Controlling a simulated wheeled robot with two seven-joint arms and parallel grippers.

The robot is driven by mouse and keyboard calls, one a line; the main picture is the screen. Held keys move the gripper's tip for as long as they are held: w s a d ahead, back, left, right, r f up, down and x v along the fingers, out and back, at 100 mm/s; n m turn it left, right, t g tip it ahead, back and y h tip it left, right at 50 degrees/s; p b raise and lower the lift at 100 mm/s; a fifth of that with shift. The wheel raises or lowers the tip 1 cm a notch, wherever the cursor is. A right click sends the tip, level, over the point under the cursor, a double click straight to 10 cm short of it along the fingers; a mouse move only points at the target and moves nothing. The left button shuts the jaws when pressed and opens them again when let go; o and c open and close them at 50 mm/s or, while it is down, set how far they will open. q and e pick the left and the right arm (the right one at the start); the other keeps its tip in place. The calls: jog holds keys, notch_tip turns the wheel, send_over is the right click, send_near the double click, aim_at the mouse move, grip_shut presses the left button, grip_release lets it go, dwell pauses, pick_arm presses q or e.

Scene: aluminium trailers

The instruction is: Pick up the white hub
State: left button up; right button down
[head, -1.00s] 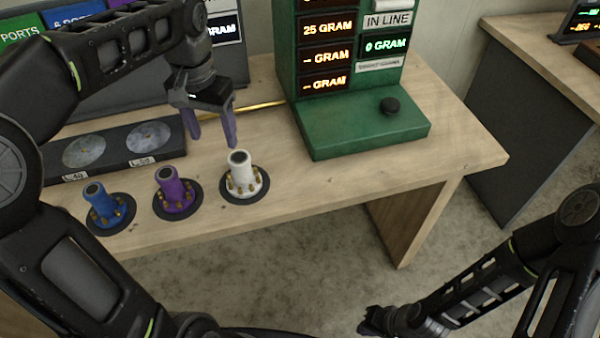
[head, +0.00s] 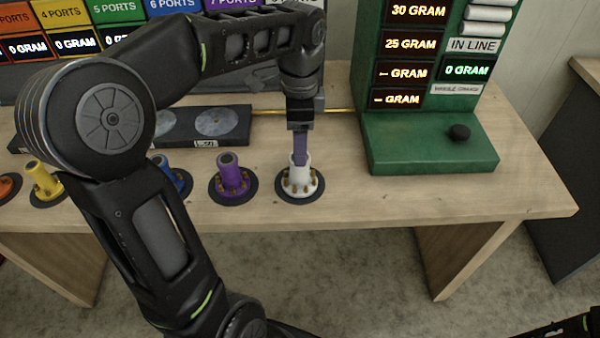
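The white hub (head: 299,180) stands upright on a round dark pad near the front edge of the wooden table, with small brass-coloured fittings around its base. My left gripper (head: 300,158) points straight down at the top of the hub. Its purple fingers are seen edge-on and overlap in the picture, with their tips at the hub's upper tube. Whether they are closed on it or apart around it cannot be told. My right gripper is out of view; only part of my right arm shows at the bottom right.
A purple hub (head: 231,177) stands just left of the white one. A blue hub (head: 176,178), partly behind my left arm, and a yellow hub (head: 44,181) are farther left. A green scale unit (head: 428,140) stands to the right. A dark tray (head: 175,122) lies behind.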

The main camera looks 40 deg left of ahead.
aim_at(300, 171)
pick_arm(q)
jog(key=shift+f, duration=0.35)
jog(key=shift+s+d+f, duration=0.1)
jog(key=shift+f, duration=2.5)
grip_shut()
jog(key=shift+r, duration=0.1)
